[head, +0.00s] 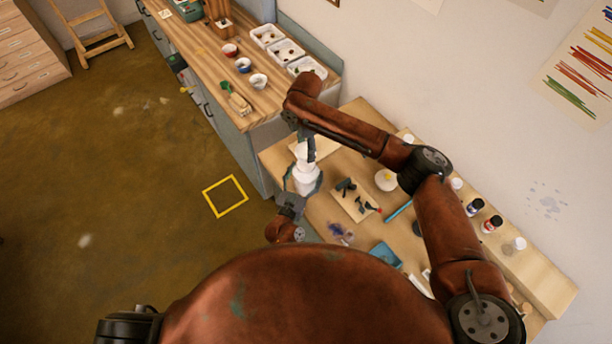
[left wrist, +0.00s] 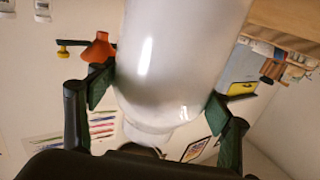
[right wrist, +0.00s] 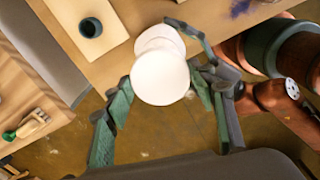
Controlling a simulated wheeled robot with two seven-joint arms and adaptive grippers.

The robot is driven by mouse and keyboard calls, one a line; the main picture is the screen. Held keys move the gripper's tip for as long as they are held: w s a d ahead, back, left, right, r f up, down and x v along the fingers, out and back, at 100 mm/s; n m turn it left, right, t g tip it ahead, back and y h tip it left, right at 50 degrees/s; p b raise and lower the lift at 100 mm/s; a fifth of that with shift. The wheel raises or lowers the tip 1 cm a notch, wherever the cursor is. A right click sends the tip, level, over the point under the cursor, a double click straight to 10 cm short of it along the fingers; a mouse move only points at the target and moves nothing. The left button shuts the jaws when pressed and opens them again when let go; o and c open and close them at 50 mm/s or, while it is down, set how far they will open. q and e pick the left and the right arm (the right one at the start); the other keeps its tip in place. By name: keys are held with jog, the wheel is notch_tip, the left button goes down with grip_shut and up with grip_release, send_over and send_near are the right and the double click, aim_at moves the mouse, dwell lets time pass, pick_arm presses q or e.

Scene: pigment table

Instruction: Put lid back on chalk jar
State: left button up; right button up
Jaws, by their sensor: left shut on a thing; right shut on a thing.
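The white chalk jar (head: 307,184) is held upright off the front edge of the low wooden table in the head view. My left gripper (head: 300,186) is shut around its body, which also fills the left wrist view (left wrist: 175,60). A white rounded lid (head: 303,151) is directly above the jar. My right gripper (head: 306,135) reaches down from above and is shut on the lid, which shows between its fingertips in the right wrist view (right wrist: 160,78). The lid hides much of the jar there. I cannot tell whether lid and jar touch.
The low table (head: 345,236) carries a board (head: 347,208) with dark tools, a pale bowl (head: 386,179), a blue tray (head: 386,256) and several bottles at the back. A wooden counter (head: 215,67) with trays and bowls stands beyond. Open floor lies left.

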jog(key=shift+f, duration=2.5)
jog(key=shift+f, duration=0.9)
jog(key=shift+f, duration=0.5)
